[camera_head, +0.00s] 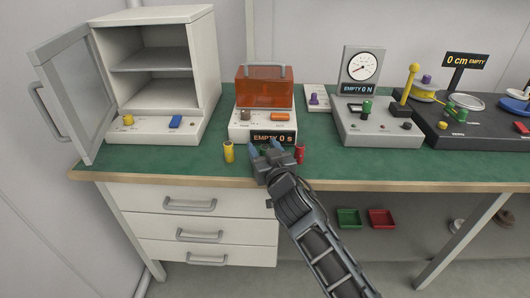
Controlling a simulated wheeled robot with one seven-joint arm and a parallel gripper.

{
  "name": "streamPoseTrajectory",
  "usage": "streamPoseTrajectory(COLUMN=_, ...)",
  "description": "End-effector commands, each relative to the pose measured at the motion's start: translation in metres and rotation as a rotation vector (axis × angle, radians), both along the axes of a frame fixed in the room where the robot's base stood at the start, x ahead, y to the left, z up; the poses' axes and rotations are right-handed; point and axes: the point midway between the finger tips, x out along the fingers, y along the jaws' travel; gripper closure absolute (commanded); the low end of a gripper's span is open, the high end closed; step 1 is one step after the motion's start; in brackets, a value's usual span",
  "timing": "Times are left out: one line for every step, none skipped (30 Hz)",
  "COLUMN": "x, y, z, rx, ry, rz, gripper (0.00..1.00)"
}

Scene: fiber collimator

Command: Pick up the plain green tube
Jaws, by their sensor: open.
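My gripper (265,150) reaches in over the front edge of the green worktop, its blue-tipped fingers apart. A small dark green shape (265,147) shows between and behind the fingertips, likely the green tube. It is mostly hidden by the gripper and blends with the worktop, so I cannot tell whether it is plain or whether the fingers touch it. A yellow tube (229,152) stands left of the gripper, and a red tube (300,153) stands close on its right.
The device with an orange cover and "EMPTY 0 s" display (240,128) stands right behind the gripper. An open white cabinet (118,80) is at left. A gauge device (380,128) and a dark spool device (455,140) are at right. The front worktop strip at far left is clear.

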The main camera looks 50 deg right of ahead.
Motion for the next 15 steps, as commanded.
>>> streamPoseTrajectory(x=0.0043, y=-0.0029, z=0.0012, rx=0.000, ry=0.000, rz=-0.001, gripper=0.43)
streamPoseTrajectory(x=0.0060, y=-0.0038, z=0.0007, rx=0.000, ry=0.000, rz=-0.001, gripper=0.43)
streamPoseTrajectory(x=0.0073, y=-0.0048, z=0.0000, rx=0.001, ry=0.001, rz=-0.001, gripper=0.43)
streamPoseTrajectory(x=0.0078, y=-0.0051, z=-0.0003, rx=0.001, ry=0.001, rz=-0.001, gripper=0.43)
streamPoseTrajectory(x=0.0081, y=-0.0053, z=-0.0006, rx=0.001, ry=0.001, rz=-0.001, gripper=0.43)
streamPoseTrajectory(x=0.0081, y=-0.0053, z=-0.0008, rx=0.001, ry=0.001, rz=0.000, gripper=0.43)
streamPoseTrajectory(x=0.0081, y=-0.0052, z=-0.0008, rx=0.001, ry=0.001, rz=0.000, gripper=0.43)
streamPoseTrajectory(x=0.0080, y=-0.0052, z=-0.0009, rx=0.001, ry=0.001, rz=0.000, gripper=0.43)
streamPoseTrajectory(x=0.0080, y=-0.0052, z=-0.0009, rx=0.001, ry=0.001, rz=0.000, gripper=0.43)
streamPoseTrajectory(x=0.0079, y=-0.0051, z=-0.0008, rx=0.001, ry=0.001, rz=0.000, gripper=0.43)
streamPoseTrajectory(x=0.0079, y=-0.0051, z=-0.0008, rx=0.001, ry=0.001, rz=0.000, gripper=0.45)
streamPoseTrajectory(x=0.0079, y=-0.0051, z=-0.0008, rx=0.001, ry=0.001, rz=0.000, gripper=0.49)
streamPoseTrajectory(x=0.0078, y=-0.0051, z=-0.0008, rx=0.001, ry=0.001, rz=0.000, gripper=0.52)
streamPoseTrajectory(x=0.0078, y=-0.0051, z=-0.0007, rx=0.001, ry=0.001, rz=0.000, gripper=0.55)
streamPoseTrajectory(x=0.0078, y=-0.0051, z=-0.0007, rx=0.001, ry=0.001, rz=0.000, gripper=0.58)
